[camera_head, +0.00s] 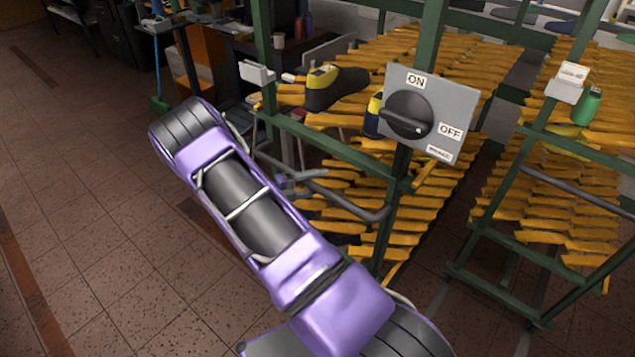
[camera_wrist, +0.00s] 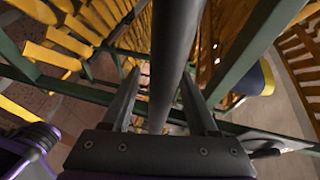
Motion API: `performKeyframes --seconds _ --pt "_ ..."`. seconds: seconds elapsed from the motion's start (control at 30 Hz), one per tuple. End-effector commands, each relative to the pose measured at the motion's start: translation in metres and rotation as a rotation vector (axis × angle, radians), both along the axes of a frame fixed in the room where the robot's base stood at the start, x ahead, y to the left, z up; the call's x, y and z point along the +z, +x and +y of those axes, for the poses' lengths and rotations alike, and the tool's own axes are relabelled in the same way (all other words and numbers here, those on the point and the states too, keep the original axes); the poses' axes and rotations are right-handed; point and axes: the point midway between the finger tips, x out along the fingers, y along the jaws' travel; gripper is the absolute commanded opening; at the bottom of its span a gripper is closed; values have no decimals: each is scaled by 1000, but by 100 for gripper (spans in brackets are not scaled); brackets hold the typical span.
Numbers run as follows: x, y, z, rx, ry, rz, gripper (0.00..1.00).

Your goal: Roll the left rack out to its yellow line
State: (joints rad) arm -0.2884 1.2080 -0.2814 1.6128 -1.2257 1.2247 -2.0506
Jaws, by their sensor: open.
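The left rack (camera_head: 330,148) is a green frame filled with rows of orange-yellow shoe lasts. A dark grey bar handle (camera_head: 352,208) sticks out from its near side. My gripper (camera_head: 291,184) is at this bar, partly hidden by my purple arm in the head view. In the wrist view my gripper (camera_wrist: 161,80) has its two fingers apart, one on each side of the bar (camera_wrist: 173,50). Clear gaps show beside the bar, so it is between the fingers and not clamped. I cannot make out a yellow line on the floor.
A second green rack of lasts (camera_head: 530,235) stands at the right. A grey ON/OFF switch panel (camera_head: 427,112) is on the left rack's post. A dark shoe (camera_head: 335,87) sits on the left rack. Tiled floor (camera_head: 80,200) is open at the left.

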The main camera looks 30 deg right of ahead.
Motion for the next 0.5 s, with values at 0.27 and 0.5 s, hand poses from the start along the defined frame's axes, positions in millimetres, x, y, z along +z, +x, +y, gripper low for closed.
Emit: performKeyframes --seconds 0.27,0.5 --pt "9 2 52 5 2 -3 59" --pt "19 2 111 6 2 -2 59"
